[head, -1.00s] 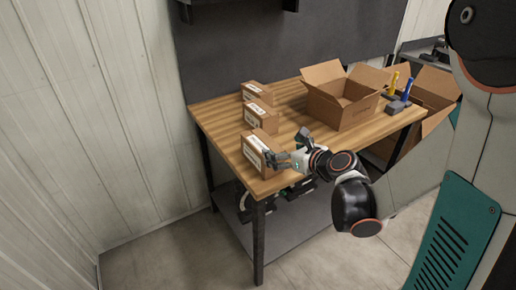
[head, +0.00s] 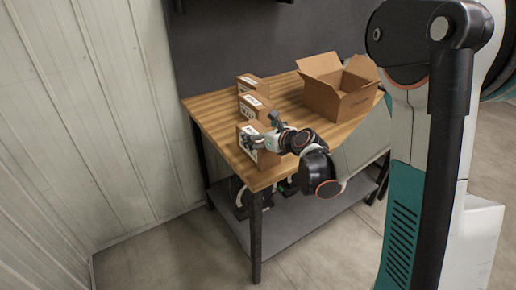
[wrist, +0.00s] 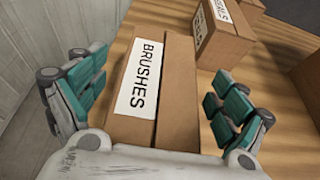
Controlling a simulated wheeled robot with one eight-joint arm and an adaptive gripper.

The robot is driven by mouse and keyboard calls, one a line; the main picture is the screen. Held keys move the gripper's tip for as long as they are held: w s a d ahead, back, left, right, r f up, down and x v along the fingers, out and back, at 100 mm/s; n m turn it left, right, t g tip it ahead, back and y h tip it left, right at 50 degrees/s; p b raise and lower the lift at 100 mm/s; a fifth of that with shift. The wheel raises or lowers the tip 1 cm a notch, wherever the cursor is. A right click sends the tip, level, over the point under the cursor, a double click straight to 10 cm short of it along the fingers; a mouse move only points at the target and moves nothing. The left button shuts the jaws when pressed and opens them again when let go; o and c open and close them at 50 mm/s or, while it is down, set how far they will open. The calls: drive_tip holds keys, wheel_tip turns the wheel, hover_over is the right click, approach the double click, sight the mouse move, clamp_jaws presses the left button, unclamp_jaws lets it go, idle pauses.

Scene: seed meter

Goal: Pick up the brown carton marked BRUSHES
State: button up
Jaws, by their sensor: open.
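The brown carton marked BRUSHES (wrist: 176,95) stands on the wooden table, its white label facing up in the wrist view. In the head view it is the nearest of the small cartons (head: 262,155), partly hidden by my gripper. My gripper (wrist: 160,95) is open, with one teal-padded finger on each side of the carton. A gap shows on both sides, wider on the right, so the fingers do not appear to touch it. In the head view my gripper (head: 262,138) is at the carton.
Two more small cartons stand behind in a row, the middle one (head: 253,108) and the far one (head: 252,84). A large open box (head: 338,97) stands to the right on the table (head: 215,112). A pale panelled wall (head: 90,110) is at the left.

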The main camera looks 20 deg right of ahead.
drive_tip(key=shift+x, duration=0.85)
drive_tip(key=shift+r, duration=0.1)
drive_tip(key=shift+s, duration=0.15)
drive_tip(key=c, duration=1.6)
drive_tip(key=shift+o, duration=0.2)
